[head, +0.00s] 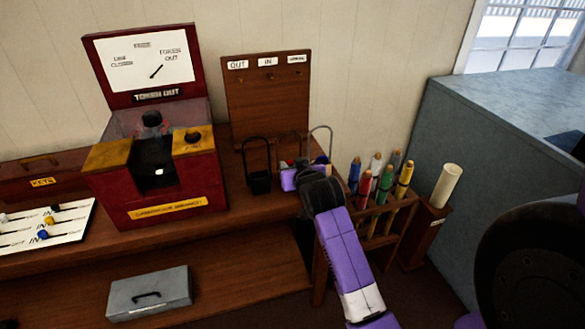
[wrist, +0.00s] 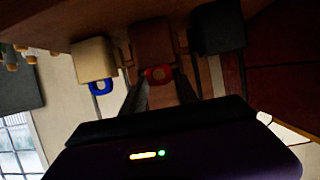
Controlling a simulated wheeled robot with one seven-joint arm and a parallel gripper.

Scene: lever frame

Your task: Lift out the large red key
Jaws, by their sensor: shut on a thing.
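The large red key (wrist: 160,73) shows as a red ring against the front of a brown holder (wrist: 153,42) in the wrist view. My gripper (wrist: 160,82) is shut on this red ring, with one dark finger on each side. In the head view, my gripper (head: 290,178) is at the hooped holders on the wooden shelf, and only a small bit of red shows beside it. The rest of the key is hidden, so I cannot tell how deep it sits in the holder.
A cream holder with a blue ring (wrist: 101,87) is on one side and a black holder (wrist: 217,28) on the other, both close. In the head view, a rack of coloured batons (head: 382,185) stands right of my gripper. A red token instrument (head: 160,180) stands to the left.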

